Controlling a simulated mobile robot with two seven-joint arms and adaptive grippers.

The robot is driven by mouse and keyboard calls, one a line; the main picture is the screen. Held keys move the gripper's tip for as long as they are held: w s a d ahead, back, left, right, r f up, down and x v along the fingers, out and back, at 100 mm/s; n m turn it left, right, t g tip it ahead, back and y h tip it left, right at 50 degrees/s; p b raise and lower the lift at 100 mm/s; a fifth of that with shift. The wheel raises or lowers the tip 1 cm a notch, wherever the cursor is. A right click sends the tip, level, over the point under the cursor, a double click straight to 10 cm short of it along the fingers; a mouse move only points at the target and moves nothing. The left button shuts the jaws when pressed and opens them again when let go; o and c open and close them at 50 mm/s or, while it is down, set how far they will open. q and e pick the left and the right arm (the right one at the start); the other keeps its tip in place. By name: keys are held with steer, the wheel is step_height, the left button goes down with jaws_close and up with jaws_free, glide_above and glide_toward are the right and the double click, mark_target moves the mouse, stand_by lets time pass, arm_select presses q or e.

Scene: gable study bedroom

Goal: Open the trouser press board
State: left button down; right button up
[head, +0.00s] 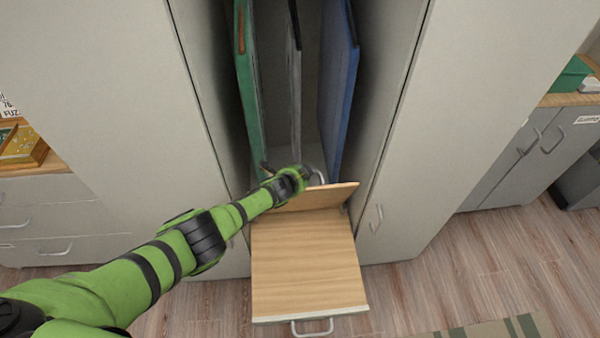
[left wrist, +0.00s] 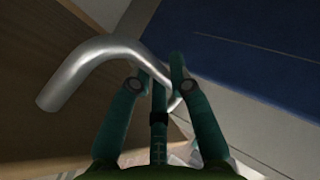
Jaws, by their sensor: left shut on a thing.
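A tall grey cabinet stands open, with a flat wooden board (head: 305,262) jutting out from its lower part, a metal bar handle (head: 312,331) on its front edge. A second, narrower wooden panel (head: 318,198) rises tilted behind it. Which of these is the trouser press board I cannot tell for sure. My left gripper (head: 308,176) is at the top of the tilted panel. In the left wrist view, my left fingers (left wrist: 163,88) are shut on a curved silver handle (left wrist: 95,63), which also shows partly in the head view (head: 319,178). My right gripper is not in view.
Upright panels stand inside the cabinet: green (head: 246,85), grey (head: 294,80) and blue (head: 339,85). The cabinet's side walls are close on both sides. A drawer unit (head: 45,215) is at the left, low grey cupboards (head: 530,155) at the right.

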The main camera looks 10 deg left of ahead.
arm_select(q)
steer(key=shift+w+r, duration=0.1)
steer(key=shift+r, duration=0.05)
steer(key=c, duration=1.2)
jaws_free()
steer(key=shift+o, duration=0.4)
steer(key=shift+s, duration=0.2)
steer(key=v, duration=1.2)
